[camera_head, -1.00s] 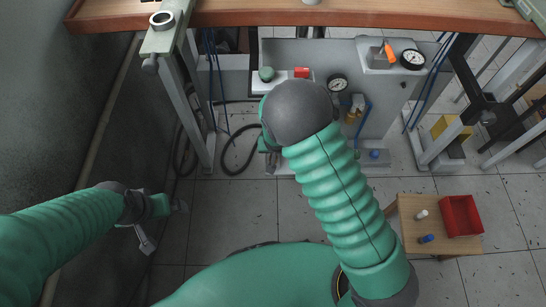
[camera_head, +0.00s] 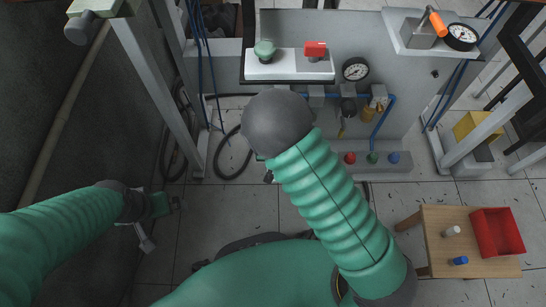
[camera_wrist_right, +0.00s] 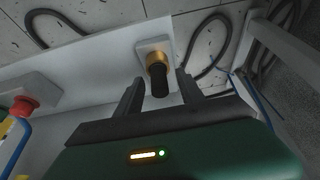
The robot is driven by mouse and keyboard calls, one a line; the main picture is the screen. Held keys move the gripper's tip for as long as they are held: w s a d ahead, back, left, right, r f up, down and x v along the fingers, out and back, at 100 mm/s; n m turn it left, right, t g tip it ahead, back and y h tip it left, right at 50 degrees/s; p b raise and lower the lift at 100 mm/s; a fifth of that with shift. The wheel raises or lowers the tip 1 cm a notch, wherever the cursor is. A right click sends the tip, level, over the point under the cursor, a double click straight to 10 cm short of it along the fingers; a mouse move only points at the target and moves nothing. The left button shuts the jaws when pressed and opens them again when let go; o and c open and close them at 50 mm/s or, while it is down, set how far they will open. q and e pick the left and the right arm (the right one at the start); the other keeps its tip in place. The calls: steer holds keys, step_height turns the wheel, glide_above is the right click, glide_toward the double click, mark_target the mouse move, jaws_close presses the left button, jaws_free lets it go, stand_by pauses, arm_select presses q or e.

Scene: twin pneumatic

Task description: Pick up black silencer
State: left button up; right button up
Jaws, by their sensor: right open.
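In the right wrist view, the black silencer (camera_wrist_right: 159,82) is a short dark cylinder on a brass fitting (camera_wrist_right: 155,58), fixed to a white panel. My right gripper (camera_wrist_right: 160,98) is open. Its two dark fingers point toward the panel, one on each side of the silencer in the picture, with gaps on both sides. I cannot tell how deep the silencer sits between them. In the head view, my right arm hides the silencer and most of that gripper. My left gripper (camera_head: 163,222) is low at the left, with its fingers apart and nothing between them.
The grey pneumatic station carries a white box with green and red buttons (camera_head: 289,64), a gauge (camera_head: 356,69) and blue hoses. A wooden stool (camera_head: 436,257) at the right holds white and blue cylinders and a red bin (camera_head: 496,232). A black hose (camera_head: 233,158) lies on the floor.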

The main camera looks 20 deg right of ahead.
steer(key=shift+d+r, duration=0.1)
steer(key=shift+r, duration=0.05)
steer(key=shift+a, duration=0.2)
steer(key=c, duration=0.6)
steer(key=shift+d, duration=0.15)
jaws_close()
steer(key=shift+r+p, duration=0.1)
steer(key=shift+p, duration=0.2)
